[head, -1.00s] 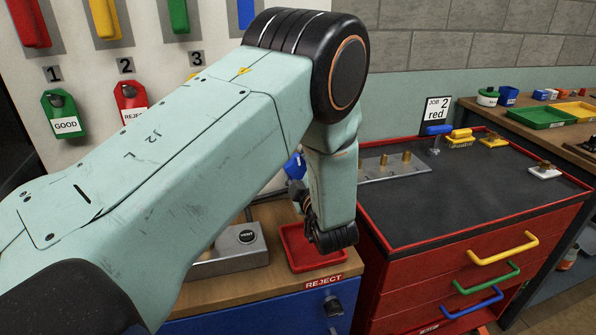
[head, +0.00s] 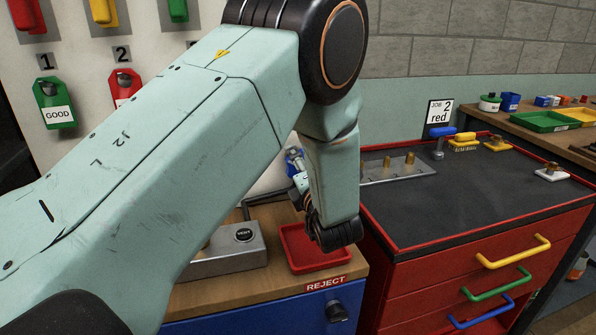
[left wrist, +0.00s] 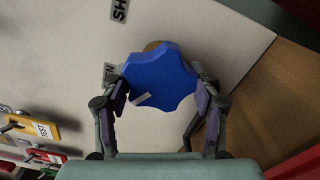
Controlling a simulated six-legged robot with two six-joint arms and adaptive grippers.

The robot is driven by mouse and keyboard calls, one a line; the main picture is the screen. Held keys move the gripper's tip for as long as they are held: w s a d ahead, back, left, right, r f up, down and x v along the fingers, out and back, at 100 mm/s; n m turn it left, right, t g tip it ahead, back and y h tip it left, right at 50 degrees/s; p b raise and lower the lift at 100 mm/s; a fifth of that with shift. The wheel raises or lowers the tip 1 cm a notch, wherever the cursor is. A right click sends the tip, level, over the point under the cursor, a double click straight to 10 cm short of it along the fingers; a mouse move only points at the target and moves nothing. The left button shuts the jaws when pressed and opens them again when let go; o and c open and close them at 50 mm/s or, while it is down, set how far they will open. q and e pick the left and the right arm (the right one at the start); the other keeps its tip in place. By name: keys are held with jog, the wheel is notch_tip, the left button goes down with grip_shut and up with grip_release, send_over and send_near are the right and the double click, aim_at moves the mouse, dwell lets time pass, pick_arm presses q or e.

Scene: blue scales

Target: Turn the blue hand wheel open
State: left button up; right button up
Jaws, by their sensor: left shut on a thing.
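The blue hand wheel (left wrist: 162,76) is a lobed knob with a white mark near its lower left edge, mounted on a pale panel in the left wrist view. My left gripper (left wrist: 160,90) is shut on it, with one finger on each side of its rim. In the head view, a small blue part, likely the wheel (head: 294,156), shows behind my left arm. The left gripper is mostly hidden there by my arm. A partly covered label lies left of the wheel. My right gripper is in neither view.
A red reject tray (head: 312,250) and a grey box with a button (head: 222,252) stand on the wooden bench below my arm. A red tool cabinet (head: 470,225) is to the right. Tags (head: 55,104) hang on the panel at left.

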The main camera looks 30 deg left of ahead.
pick_arm(q)
jog(key=shift+n, duration=0.4)
jog(key=o, duration=1.2)
jog(key=shift+c, duration=0.2)
